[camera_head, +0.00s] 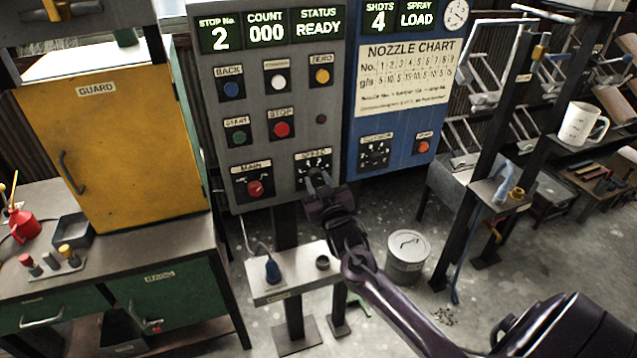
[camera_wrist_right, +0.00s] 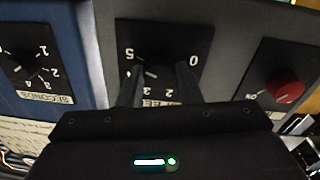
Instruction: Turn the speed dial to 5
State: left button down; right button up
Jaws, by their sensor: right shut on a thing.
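The speed dial is a black knob on a black plate (camera_head: 312,162) at the lower right of the grey control panel, under the label SPEED. In the right wrist view the plate appears upside down, with the knob (camera_wrist_right: 160,71) between my fingers. The 5 and the 0 show on either side, with 2 and 3 near the label. A short white mark shows on the 5 side of the knob; its exact reading is unclear. My right gripper (camera_head: 319,178) is shut on the knob; its fingers also show in the wrist view (camera_wrist_right: 160,78). My left gripper is not in view.
A red MAIN knob (camera_head: 255,188) sits left of the speed dial. A blue panel (camera_head: 395,150) with a seconds dial (camera_head: 375,153) stands to the right. The grey panel (camera_head: 222,120) carries several push buttons above. A small shelf (camera_head: 290,288) stands below.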

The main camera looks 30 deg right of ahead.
jog(key=o, duration=1)
jog(key=shift+c, duration=0.2)
jog(key=b+v, duration=0.2)
jog(key=v, duration=0.5)
jog(key=shift+s, duration=0.35)
jog(key=shift+a+f, duration=0.1)
